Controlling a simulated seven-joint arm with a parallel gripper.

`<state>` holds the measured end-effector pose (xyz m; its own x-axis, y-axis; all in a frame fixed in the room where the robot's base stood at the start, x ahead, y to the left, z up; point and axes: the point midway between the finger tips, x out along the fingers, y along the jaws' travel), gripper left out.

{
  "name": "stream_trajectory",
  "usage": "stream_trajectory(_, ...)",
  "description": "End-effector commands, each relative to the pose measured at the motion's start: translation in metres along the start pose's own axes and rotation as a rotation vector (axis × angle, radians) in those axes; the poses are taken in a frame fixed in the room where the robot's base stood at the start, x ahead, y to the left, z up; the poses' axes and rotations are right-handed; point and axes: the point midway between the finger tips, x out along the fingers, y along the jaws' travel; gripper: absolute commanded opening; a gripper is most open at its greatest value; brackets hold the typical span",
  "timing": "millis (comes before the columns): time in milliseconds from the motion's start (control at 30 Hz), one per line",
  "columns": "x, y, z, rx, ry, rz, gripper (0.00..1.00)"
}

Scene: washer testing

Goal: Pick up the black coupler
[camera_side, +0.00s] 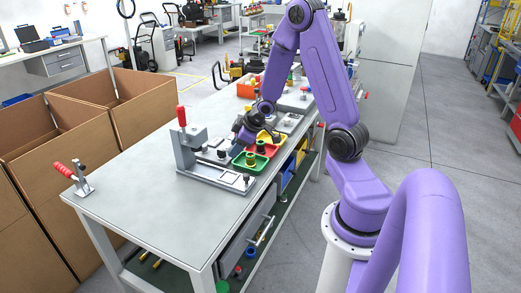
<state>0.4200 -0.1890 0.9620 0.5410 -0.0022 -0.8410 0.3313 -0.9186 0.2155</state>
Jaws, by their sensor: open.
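My purple arm reaches over the far half of the grey workbench (142,185). Small dark parts (222,154) lie on the fixture plate just below and left of my gripper. I cannot tell whether one of them is the black coupler. My wrist hides part of the bench behind it.
A grey test fixture with a red-handled clamp (182,118) stands left of my gripper. Another red-handled clamp (74,178) is at the bench's left edge. The near bench top is clear. Cardboard boxes (90,125) stand left.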

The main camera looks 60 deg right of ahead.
Motion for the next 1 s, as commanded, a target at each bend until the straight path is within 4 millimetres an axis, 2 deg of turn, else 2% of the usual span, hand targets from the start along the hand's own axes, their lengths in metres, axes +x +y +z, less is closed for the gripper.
stream_trajectory(33, 0.005, 0.016, 0.015, 0.041, 0.013, 0.012, 0.45)
stream_trajectory(100, 0.009, 0.035, 0.031, 0.086, 0.045, 0.027, 0.45)
stream_trajectory(300, 0.013, 0.079, 0.084, 0.226, 0.154, 0.076, 0.45)
stream_trajectory(600, -0.004, 0.117, 0.162, 0.442, 0.356, 0.178, 0.45)
stream_trajectory(800, -0.017, 0.125, 0.189, 0.521, 0.447, 0.231, 0.45)
stream_trajectory(900, -0.018, 0.128, 0.192, 0.532, 0.463, 0.242, 0.45)
stream_trajectory(1000, -0.009, 0.131, 0.188, 0.531, 0.467, 0.241, 0.45)
